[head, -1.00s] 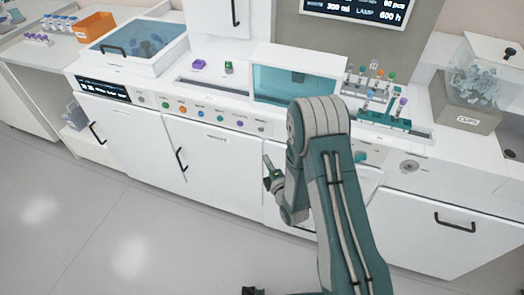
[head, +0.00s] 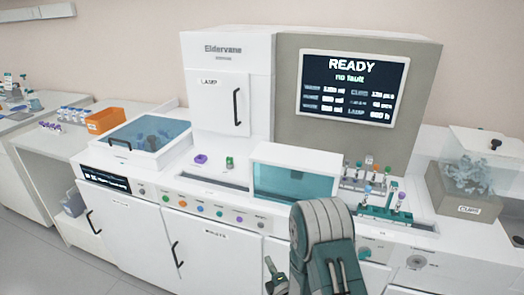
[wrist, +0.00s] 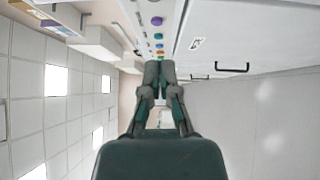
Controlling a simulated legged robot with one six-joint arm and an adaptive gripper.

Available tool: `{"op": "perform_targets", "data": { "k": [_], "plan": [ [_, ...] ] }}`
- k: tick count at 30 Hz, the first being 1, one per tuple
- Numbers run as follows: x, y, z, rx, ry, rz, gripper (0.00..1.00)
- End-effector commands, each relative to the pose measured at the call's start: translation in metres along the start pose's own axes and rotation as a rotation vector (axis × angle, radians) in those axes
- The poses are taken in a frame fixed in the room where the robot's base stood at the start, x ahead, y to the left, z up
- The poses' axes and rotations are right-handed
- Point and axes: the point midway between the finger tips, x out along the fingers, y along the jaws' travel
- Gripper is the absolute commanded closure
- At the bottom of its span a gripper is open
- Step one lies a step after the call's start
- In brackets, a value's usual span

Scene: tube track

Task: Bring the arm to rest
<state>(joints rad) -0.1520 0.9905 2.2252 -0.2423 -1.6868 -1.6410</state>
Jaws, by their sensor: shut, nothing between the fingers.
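My arm (head: 322,240) is folded in front of the analyser, at the bottom middle of the head view. My gripper (head: 270,268) shows low, left of the arm's bend, partly cut off by the lower edge. In the wrist view my gripper (wrist: 159,66) has its fingertips together with nothing between them. It is apart from the cabinet front.
The analyser's screen (head: 352,84) reads READY, no fault. A teal-windowed cover (head: 295,172), a tube rack (head: 385,212) and a CUPS bin (head: 468,207) stand along the counter. White doors (head: 215,250) face me. Floor is free at lower left.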

Motion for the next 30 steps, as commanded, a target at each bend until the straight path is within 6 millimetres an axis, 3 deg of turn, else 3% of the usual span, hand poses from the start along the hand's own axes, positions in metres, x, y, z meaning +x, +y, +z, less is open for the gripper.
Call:
{"op": "perform_targets", "data": {
  "k": [7, 14, 23, 30],
  "plan": [
    [0.022, 0.052, 0.025, 0.161, -0.057, -0.131, 1.0],
    [0.02, 0.105, 0.051, 0.369, -0.165, -0.272, 1.0],
    [-0.017, 0.171, 0.073, 0.665, -0.36, -0.421, 1.0],
    [-0.071, 0.218, 0.079, 0.919, -0.547, -0.506, 1.0]
  ]
}}
